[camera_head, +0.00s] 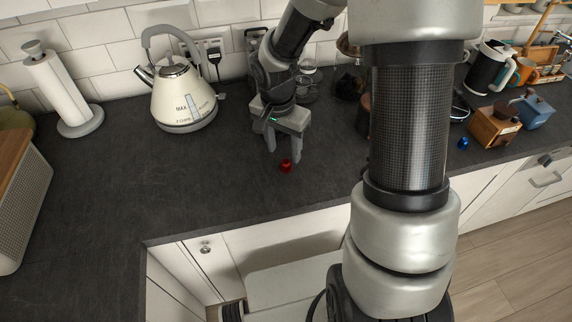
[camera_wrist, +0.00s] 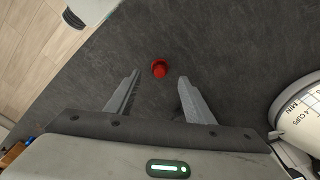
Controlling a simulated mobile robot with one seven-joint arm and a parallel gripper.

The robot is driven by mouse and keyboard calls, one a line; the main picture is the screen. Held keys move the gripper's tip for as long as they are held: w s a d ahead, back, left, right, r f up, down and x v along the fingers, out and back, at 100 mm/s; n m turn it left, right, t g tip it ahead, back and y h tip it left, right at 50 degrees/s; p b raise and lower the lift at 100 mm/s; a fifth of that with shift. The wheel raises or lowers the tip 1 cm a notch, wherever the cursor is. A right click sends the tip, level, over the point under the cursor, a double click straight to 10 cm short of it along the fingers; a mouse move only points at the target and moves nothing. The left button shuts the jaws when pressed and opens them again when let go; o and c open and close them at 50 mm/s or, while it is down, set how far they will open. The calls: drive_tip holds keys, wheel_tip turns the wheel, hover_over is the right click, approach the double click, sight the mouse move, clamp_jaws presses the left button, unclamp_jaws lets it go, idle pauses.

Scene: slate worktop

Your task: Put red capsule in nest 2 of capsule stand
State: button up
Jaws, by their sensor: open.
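The red capsule (camera_head: 286,166) is on the dark worktop near its front edge. It also shows in the wrist view (camera_wrist: 159,69), just beyond the fingertips and roughly midway between them. My gripper (camera_head: 283,158) is open and empty, with its fingers pointing down close to the capsule. In the wrist view my gripper (camera_wrist: 157,80) has its two fingers well apart. Whether the fingers reach down beside the capsule I cannot tell. I cannot make out the capsule stand; my arm covers part of the worktop.
A cream kettle (camera_head: 184,97) stands left of my gripper and a paper towel roll (camera_head: 62,92) farther left. A blue capsule-like item (camera_head: 463,143) and a wooden grinder (camera_head: 495,127) are at right. The worktop between kettle and front edge is clear.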

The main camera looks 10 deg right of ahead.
sight(286, 161)
drive_tip(key=f, duration=0.5)
drive_tip(key=shift+w+d+f, duration=0.1)
drive_tip(key=shift+w+d, duration=0.15)
drive_tip(key=shift+d, duration=0.1)
drive_tip(key=c, duration=1.1)
clamp_jaws()
